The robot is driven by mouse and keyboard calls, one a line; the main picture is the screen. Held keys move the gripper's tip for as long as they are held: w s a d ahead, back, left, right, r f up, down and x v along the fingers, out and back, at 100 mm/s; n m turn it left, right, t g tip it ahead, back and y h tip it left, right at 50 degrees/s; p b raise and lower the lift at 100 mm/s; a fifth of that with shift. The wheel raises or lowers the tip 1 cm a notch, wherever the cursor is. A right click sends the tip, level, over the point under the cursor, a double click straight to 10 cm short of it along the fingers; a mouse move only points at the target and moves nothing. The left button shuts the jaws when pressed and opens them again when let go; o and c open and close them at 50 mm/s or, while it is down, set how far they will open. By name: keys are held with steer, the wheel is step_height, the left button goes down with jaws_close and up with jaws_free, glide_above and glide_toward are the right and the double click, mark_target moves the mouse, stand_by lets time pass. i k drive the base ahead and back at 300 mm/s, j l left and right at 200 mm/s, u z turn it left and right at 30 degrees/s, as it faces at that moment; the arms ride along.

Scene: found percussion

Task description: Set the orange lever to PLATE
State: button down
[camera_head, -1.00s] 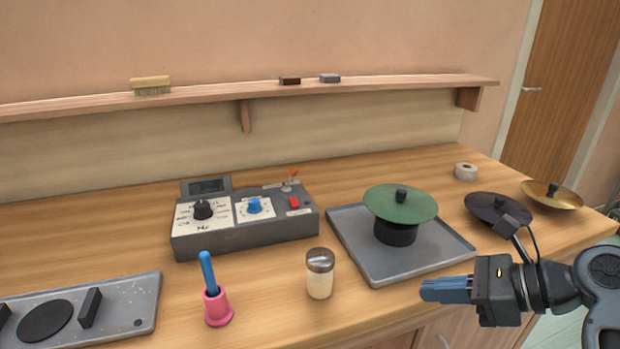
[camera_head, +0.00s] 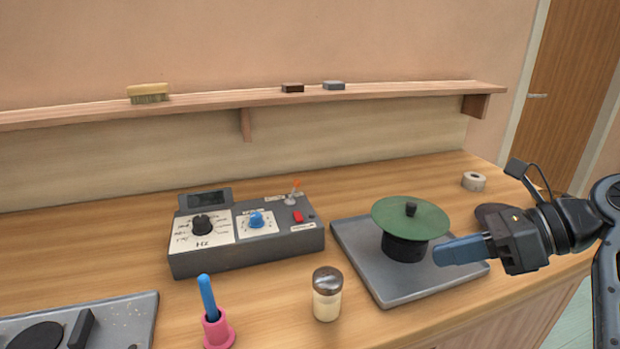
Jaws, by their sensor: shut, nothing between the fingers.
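The orange lever (camera_head: 296,185) is a small toggle with an orange tip at the back right of a grey control box (camera_head: 250,254). It leans a little to the right. Labels beside it are too small to read. The box also has a black knob, a blue knob and a red switch (camera_head: 298,217). My gripper (camera_head: 437,255) is shut and empty, with its blue fingers pointing left. It is to the right of the lever and apart from it, in front of the right part of a grey tray.
A grey tray (camera_head: 372,283) holds a green disc (camera_head: 411,214) on a black base, close to my gripper. A shaker (camera_head: 327,296) and a pink holder (camera_head: 217,331) with a blue handle stand in front of the box. A tape roll (camera_head: 473,181) lies at the back right.

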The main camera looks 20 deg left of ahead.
mark_target(296, 183)
steer(key=i+j, duration=0.7)
